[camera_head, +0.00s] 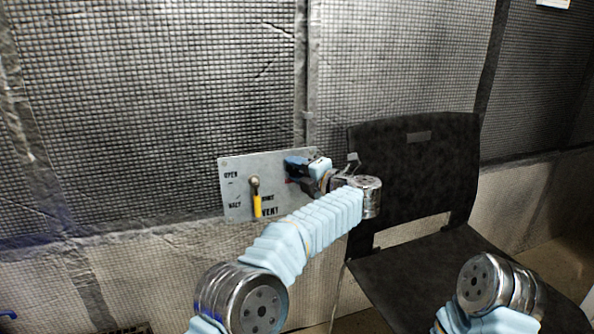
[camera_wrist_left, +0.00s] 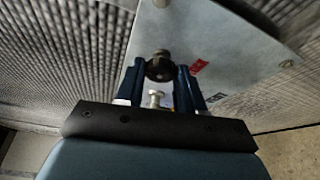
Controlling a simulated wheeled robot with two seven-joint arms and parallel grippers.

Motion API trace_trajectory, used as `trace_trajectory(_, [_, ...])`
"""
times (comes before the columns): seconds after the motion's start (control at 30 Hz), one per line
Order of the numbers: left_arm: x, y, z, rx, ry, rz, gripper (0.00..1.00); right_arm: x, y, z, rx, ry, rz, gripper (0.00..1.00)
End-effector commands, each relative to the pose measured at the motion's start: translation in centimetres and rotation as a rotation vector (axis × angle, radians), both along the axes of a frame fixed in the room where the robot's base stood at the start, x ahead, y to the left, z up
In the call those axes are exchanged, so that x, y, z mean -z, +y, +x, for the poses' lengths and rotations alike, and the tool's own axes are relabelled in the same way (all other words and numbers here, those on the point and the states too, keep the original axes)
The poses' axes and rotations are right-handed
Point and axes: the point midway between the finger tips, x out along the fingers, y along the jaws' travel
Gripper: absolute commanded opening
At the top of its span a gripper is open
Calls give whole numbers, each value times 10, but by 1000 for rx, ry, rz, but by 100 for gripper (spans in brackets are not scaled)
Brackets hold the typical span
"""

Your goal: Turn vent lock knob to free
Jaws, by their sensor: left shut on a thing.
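The vent panel (camera_head: 238,172) is a grey plate on the wall, marked OPEN, HALF and VENT. A lever with a yellow handle (camera_head: 257,205) hangs downward on its left part. My left gripper (camera_head: 290,165) is at the panel's upper right, and its fingers hide what they hold in the head view. In the left wrist view my left gripper (camera_wrist_left: 160,82) is shut on a dark round knob (camera_wrist_left: 159,66), with one blue finger on each side. A red label (camera_wrist_left: 199,67) sits beside the knob. The knob's exact setting cannot be read. My right gripper is out of view.
A black chair (camera_head: 415,170) stands right of the panel, close behind my left wrist. Quilted grey wall covering (camera_head: 150,100) surrounds the panel. My right arm shows only in part at the lower right.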

Motion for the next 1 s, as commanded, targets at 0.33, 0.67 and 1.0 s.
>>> trace_trajectory(0.33, [1, -1, 0, 2, 3, -1, 57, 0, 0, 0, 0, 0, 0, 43])
trace_trajectory(0.67, [0, -1, -1, 1, 1, 0, 63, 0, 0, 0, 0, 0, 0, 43])
trace_trajectory(1.0, [-4, -41, -47, 5, 0, 0, 63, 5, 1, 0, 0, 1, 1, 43])
